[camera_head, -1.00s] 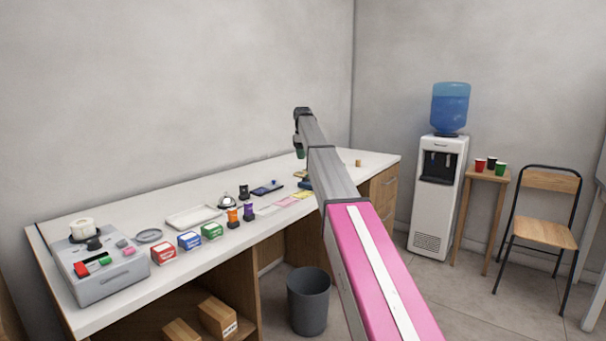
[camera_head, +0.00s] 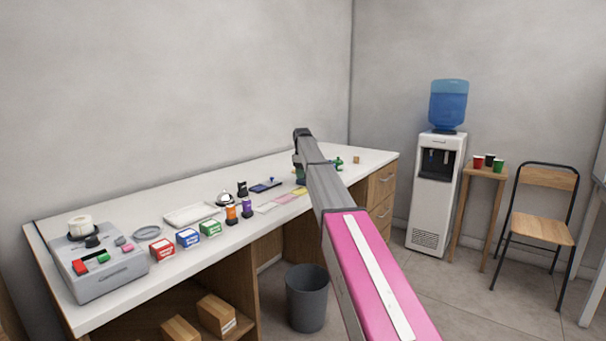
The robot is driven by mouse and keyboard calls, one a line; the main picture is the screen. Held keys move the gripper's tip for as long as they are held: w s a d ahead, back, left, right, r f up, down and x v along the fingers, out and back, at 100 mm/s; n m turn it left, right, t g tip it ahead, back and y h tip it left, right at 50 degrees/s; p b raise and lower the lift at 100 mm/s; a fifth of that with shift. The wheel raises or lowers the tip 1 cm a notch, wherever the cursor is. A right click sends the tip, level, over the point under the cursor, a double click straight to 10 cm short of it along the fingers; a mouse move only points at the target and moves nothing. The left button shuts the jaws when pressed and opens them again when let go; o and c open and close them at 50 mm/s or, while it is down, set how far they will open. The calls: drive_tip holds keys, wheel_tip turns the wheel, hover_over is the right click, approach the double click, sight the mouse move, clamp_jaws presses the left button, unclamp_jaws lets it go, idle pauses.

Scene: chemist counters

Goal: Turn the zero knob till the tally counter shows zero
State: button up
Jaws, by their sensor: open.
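I cannot pick out the tally counter or its zero knob for sure; the things on the counter are too small to read. My gripper (camera_head: 300,178) is at the far end of my arm, low over the right part of the white counter (camera_head: 130,222). It is small and partly hidden by my arm, and it is open. A dark, greenish shape there overlaps a blue thing on the counter; where one ends is unclear. A small green thing (camera_head: 337,163) stands just right of my arm. A flat dark-blue device (camera_head: 265,186) lies to the left of my gripper.
A grey box (camera_head: 112,274) with red and green parts stands at the left end. Red, blue and green boxes (camera_head: 210,229), orange and purple stamps (camera_head: 247,209), a bell (camera_head: 225,199) and a pale tray (camera_head: 190,215) line the counter. A bin (camera_head: 307,300) stands on the floor.

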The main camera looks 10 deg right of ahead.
drive_tip(key=c, duration=0.9)
drive_tip(key=m, duration=0.8)
drive_tip(key=shift+w+m, duration=0.1)
drive_tip(key=shift+m, duration=0.2)
drive_tip(key=m, duration=0.4)
drive_tip(key=shift+g, duration=0.4)
drive_tip(key=shift+m, duration=2.1)
